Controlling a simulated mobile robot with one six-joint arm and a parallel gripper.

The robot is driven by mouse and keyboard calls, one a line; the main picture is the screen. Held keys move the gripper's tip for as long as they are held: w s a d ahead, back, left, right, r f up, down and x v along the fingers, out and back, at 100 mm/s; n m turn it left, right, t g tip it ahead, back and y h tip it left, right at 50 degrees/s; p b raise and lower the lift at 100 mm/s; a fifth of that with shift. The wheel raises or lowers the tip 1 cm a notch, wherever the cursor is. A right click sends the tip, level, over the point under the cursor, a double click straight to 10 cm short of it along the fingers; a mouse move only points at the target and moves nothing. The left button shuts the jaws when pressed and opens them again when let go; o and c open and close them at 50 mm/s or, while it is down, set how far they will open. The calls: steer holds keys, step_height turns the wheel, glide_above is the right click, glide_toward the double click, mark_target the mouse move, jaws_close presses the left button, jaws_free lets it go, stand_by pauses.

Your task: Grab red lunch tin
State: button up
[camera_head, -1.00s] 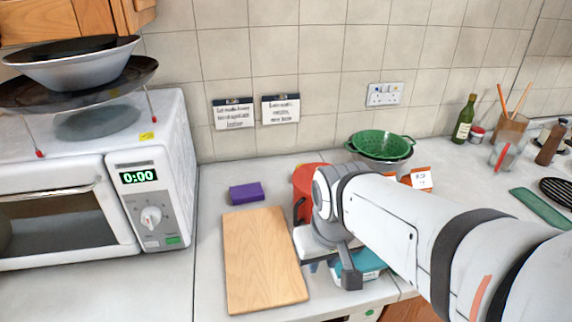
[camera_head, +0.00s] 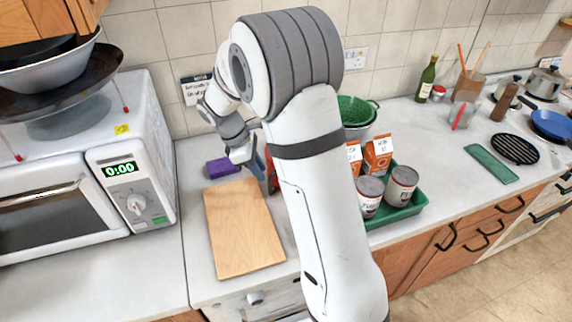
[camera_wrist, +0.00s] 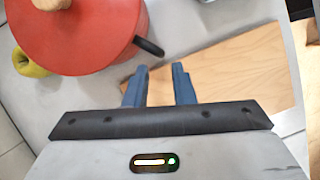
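My gripper (camera_wrist: 159,82) is open and empty in the wrist view, with a gap between its two blue fingers. A round red lidded pot (camera_wrist: 75,40) with a wooden knob and a black handle lies ahead and to the left of the fingers, apart from them. In the head view only a red sliver of it (camera_head: 271,178) shows behind my gripper (camera_head: 257,163) and arm. I see no other clear red tin, and cannot tell whether this pot is the lunch tin.
A yellow apple (camera_wrist: 32,62) is beside the pot. A green tray (camera_head: 408,208) with cans and cartons stands right of my arm. The microwave (camera_head: 85,180) is at left.

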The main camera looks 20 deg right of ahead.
mark_target(270, 192)
steer(key=p+x, duration=0.1)
steer(key=x, duration=0.6)
steer(key=shift+f, duration=0.25)
jaws_close()
